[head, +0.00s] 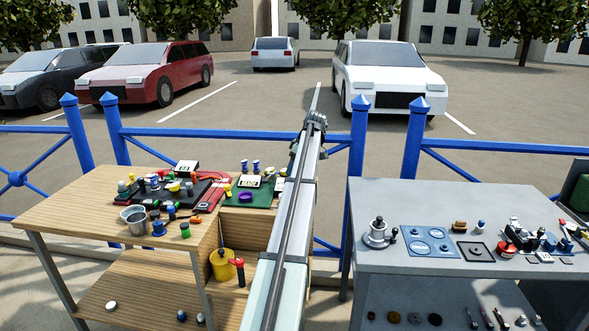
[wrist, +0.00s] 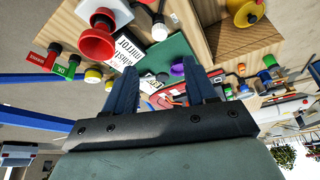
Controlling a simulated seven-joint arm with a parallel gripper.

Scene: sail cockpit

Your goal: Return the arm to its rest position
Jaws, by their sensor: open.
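My arm (head: 292,225) runs from the bottom edge of the head view up to a dark joint at the fence, between the two tables. The gripper itself cannot be made out in the head view. In the wrist view, the two dark blue fingers of my gripper (wrist: 162,75) stand apart with nothing held between them. Beyond the fingers are a green board (wrist: 172,52), a purple ring (wrist: 177,68) and white printed labels. How far the fingers are from them is hard to tell.
A wooden table (head: 75,205) on the left holds many small coloured parts, a metal cup (head: 135,220) and a green board (head: 250,194). A grey table (head: 380,205) on the right holds blue plates and tools. A blue fence (head: 230,132) runs behind both.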

